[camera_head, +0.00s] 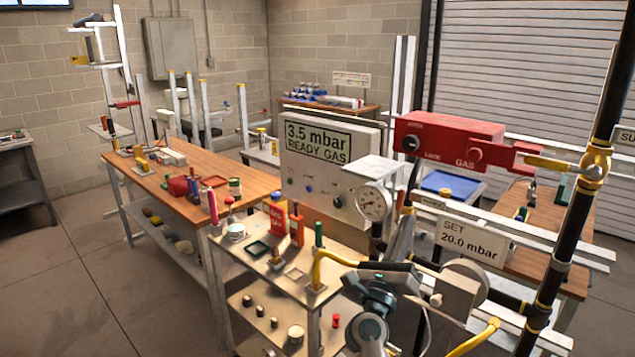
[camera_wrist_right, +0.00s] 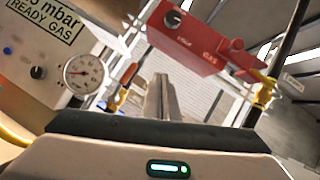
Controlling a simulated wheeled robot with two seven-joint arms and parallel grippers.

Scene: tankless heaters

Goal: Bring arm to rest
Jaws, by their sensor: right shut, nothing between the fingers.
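My right gripper (camera_head: 404,228) is in front of the gas test rig, beside the round pressure gauge (camera_head: 373,202). In the right wrist view its fingers (camera_wrist_right: 158,98) are together with nothing held. They point up between the gauge (camera_wrist_right: 84,74) and the red gas lock box (camera_wrist_right: 188,37). A green light shows on the gripper body (camera_wrist_right: 168,168). My left gripper is not in view.
The grey panel (camera_head: 355,140) reads "3.5 mbar READY GAS". A plate (camera_head: 472,240) reads "SET 20.0 mbar". A black pipe (camera_head: 560,230) with yellow fittings stands right of my arm. A cart (camera_head: 240,262) with tools is left of it. Floor (camera_head: 60,285) is clear at far left.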

